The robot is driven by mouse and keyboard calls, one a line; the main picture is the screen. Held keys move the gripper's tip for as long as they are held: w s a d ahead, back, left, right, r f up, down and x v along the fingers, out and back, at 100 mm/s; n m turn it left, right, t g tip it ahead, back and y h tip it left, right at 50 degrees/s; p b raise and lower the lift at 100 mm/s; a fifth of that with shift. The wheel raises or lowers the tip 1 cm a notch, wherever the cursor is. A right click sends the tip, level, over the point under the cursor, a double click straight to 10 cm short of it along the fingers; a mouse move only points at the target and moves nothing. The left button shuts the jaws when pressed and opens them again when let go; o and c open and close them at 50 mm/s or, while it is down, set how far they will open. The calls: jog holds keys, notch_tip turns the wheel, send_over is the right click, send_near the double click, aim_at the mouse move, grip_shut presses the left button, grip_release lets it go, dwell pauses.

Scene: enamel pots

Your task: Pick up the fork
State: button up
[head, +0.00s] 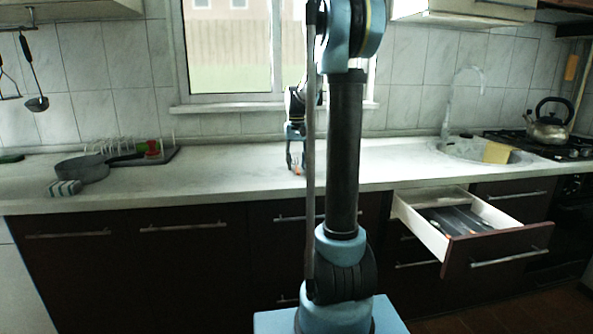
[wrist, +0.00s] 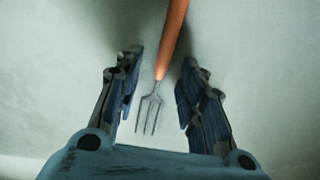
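The fork (wrist: 162,75) has an orange-brown handle and grey metal tines. In the wrist view it lies on the pale countertop, handle toward the top and tines toward the bottom. My gripper (wrist: 157,75) is open, with one finger on each side of the fork and a gap between each finger and it. In the head view my gripper (head: 296,168) points down at the counter (head: 230,170), left of my arm's column. A small orange spot beside the fingers there looks like part of the fork (head: 298,170); the rest is hidden or too small to see.
A grey pan (head: 82,169) and a dish rack (head: 165,155) stand at the left. An open drawer (head: 478,232) sticks out at the right. The sink (head: 455,152) and a kettle (head: 548,124) on the stove are farther right. The counter around my gripper is clear.

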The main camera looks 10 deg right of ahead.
grip_shut()
dwell(0.3)
